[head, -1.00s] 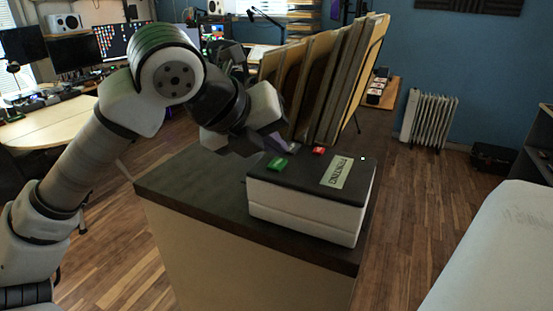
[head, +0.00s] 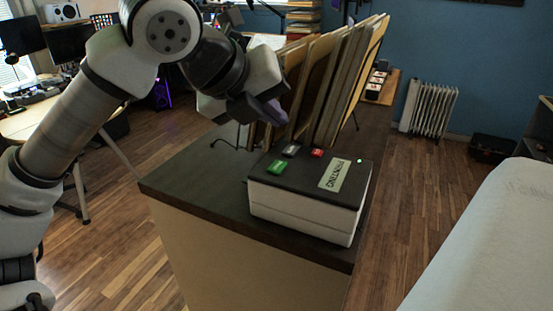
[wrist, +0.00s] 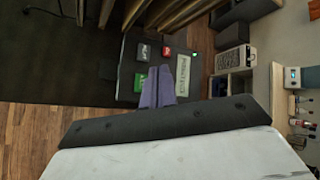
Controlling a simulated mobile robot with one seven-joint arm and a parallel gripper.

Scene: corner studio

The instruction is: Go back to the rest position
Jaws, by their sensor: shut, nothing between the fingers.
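My gripper (head: 270,112) is raised above the dark counter (head: 190,183), at the back left of the printing box and in front of the upright boards. Its purple-grey fingers are together and empty. They also show in the wrist view (wrist: 160,88), in front of the box. The white box with a dark top (head: 305,212) has a label reading "PRINTING", a green button (head: 282,167), a red button (head: 317,153), a grey button (head: 291,150) and a small lit green light (head: 360,161). The fingers are apart from the buttons.
Several upright boards (head: 335,80) stand in a rack on the counter, close behind my gripper. A white radiator (head: 430,108) stands by the blue wall. A pale surface (head: 480,245) lies at the right. Wooden floor (head: 400,200) is free between it and the counter.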

